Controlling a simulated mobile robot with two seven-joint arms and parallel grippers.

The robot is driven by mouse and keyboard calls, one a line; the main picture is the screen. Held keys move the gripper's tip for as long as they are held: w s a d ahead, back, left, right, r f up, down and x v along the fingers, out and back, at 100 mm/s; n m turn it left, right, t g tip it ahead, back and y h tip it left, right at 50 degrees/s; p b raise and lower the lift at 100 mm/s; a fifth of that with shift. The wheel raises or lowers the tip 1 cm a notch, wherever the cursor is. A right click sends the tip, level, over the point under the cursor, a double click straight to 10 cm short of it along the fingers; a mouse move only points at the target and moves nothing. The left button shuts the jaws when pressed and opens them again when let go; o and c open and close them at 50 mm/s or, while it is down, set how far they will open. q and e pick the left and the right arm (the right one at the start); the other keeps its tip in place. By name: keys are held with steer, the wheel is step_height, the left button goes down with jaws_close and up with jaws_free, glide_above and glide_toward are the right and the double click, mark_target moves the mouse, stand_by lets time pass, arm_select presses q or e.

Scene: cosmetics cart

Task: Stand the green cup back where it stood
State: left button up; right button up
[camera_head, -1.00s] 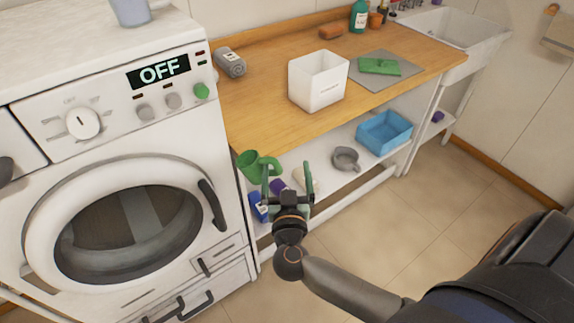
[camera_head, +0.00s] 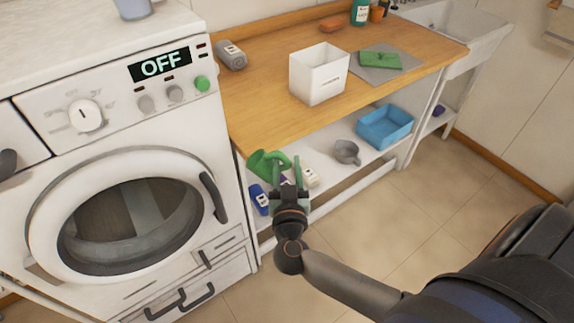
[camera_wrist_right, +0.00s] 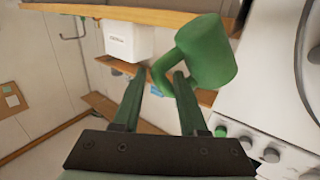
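The green cup (camera_head: 262,165) is at the left end of the low white shelf under the wooden counter, tilted with its mouth toward the left. I cannot tell whether it touches the shelf. In the right wrist view the cup (camera_wrist_right: 207,52) shows its closed, rounded body beyond the fingers. Its handle reaches down between the fingertips. My right gripper (camera_head: 287,172) is at the handle, fingers drawn close on it; it also shows in the right wrist view (camera_wrist_right: 159,82). My left gripper is out of view.
On the low shelf are a blue bottle (camera_head: 259,199), a pale item (camera_head: 311,177), a grey cup (camera_head: 346,152) and a blue bin (camera_head: 384,127). The counter (camera_head: 262,104) overhangs them. The washing machine (camera_head: 225,225) stands close on the left.

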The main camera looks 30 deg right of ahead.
jaws_close()
stand_by(0.5)
